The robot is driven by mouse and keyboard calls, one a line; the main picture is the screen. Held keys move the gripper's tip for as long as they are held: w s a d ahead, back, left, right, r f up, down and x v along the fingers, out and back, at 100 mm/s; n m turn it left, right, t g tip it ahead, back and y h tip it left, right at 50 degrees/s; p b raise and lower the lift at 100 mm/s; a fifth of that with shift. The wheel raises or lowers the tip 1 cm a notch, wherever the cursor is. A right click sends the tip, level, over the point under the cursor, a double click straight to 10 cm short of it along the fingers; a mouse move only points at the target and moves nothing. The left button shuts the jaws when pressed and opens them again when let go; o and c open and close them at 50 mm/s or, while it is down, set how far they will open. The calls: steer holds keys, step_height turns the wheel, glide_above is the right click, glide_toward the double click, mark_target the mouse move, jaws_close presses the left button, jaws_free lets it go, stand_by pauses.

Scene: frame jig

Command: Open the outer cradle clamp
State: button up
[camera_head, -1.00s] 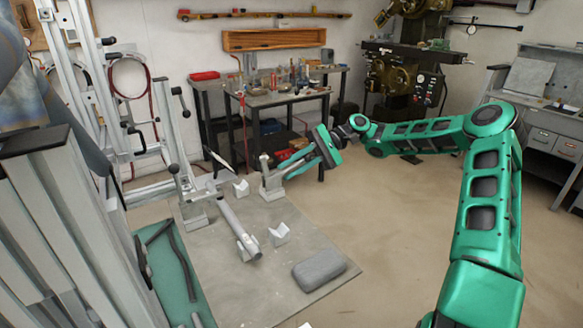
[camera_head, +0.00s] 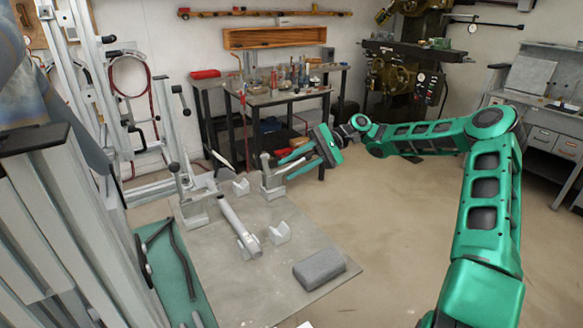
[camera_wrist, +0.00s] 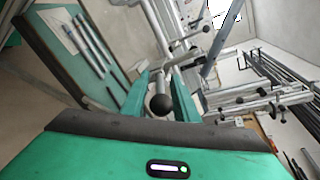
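The outer cradle clamp (camera_head: 270,185) looks to be the pale grey one on the near right of the jig in the head view, with a short upright post. My gripper (camera_head: 285,168) comes at it from the right, its two green fingers reaching toward the post. In the wrist view my gripper (camera_wrist: 161,98) is open. A black ball knob (camera_wrist: 160,104) on a grey lever sits between its fingers, with gaps at the sides. Whether either finger touches it I cannot tell. A second upright clamp (camera_head: 190,195) with a black-knobbed lever stands to the left.
A grey tube (camera_head: 236,224) and V-blocks (camera_head: 279,235) lie on the grey floor mat (camera_head: 245,290). A dark grey block (camera_head: 320,268) lies near its front right. Metal frame bars stand left. A workbench (camera_head: 275,98) stands behind. The floor to the right is open.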

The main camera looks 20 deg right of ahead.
steer(key=v, duration=1)
steer(key=shift+w+d, duration=0.15)
steer(key=shift+d, duration=0.15)
steer(key=s+a+f+m+t+h, duration=0.1)
steer(key=s+a+f+h, duration=0.1)
steer(key=s+f+h, duration=0.65)
steer(key=s+d+r+t+h, duration=0.1)
steer(key=s+d+h, duration=0.1)
steer(key=s, duration=0.9)
steer(key=s+d+r+m+h, duration=0.1)
steer(key=s+d+h, duration=0.1)
steer(key=s, duration=0.9)
steer(key=s+d+r+t+h, duration=0.1)
steer(key=s+d, duration=0.3)
steer(key=s, duration=0.7)
steer(key=shift+r+t+h, duration=0.3)
steer(key=shift+r+h, duration=0.25)
steer(key=shift+r, duration=0.05)
